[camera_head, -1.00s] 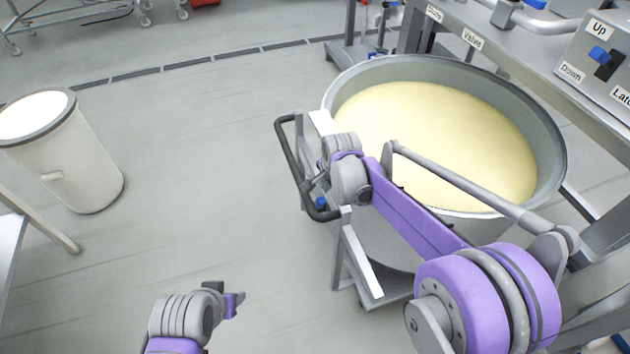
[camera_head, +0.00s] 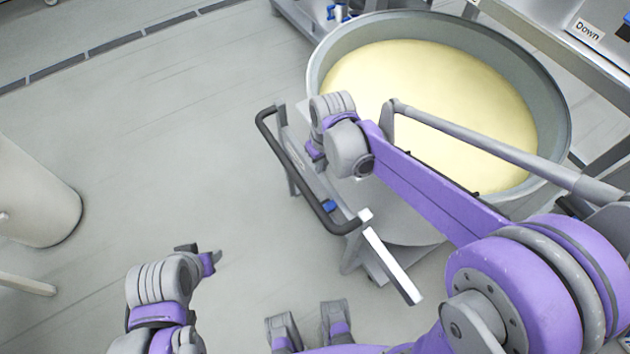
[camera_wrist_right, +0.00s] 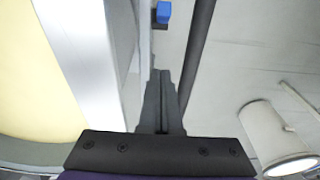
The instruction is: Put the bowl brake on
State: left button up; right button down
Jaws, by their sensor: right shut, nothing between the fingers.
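The round metal bowl (camera_head: 560,110), filled with pale yellow dough, stands on a wheeled frame with a dark push handle (camera_head: 290,165). A small blue part (camera_head: 328,206), which may be the brake, sits by the handle's near end; it also shows at the top of the right wrist view (camera_wrist_right: 163,12). My right gripper (camera_wrist_right: 161,85) is shut and empty, pointing down between the bowl's side and the handle; the blue part lies beyond its tips in that view. In the head view its fingers are mostly hidden by my wrist. My left gripper (camera_head: 212,260) hangs over open floor, left of the handle.
A white bin (camera_head: 35,195) stands on the floor at the left. A grey machine frame with a panel labelled Down (camera_head: 588,30) is at the upper right, close to the bowl. The floor between the bin and the handle is clear.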

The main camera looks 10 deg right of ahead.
aim_at(327, 207)
jog(key=f, duration=0.3)
jog(key=s+f, duration=0.1)
jog(key=f, duration=0.3)
jog(key=f+b, duration=0.1)
jog(key=f, duration=0.2)
jog(key=shift+s+d+f, duration=0.2)
jog(key=shift+d+f, duration=0.1)
jog(key=shift+f, duration=0.1)
jog(key=shift+s+d+f, duration=0.2)
jog(key=shift+s, duration=0.4)
jog(key=shift+s+d+t+b, duration=0.1)
jog(key=shift+s+t+b, duration=0.15)
jog(key=shift+t+b, duration=0.05)
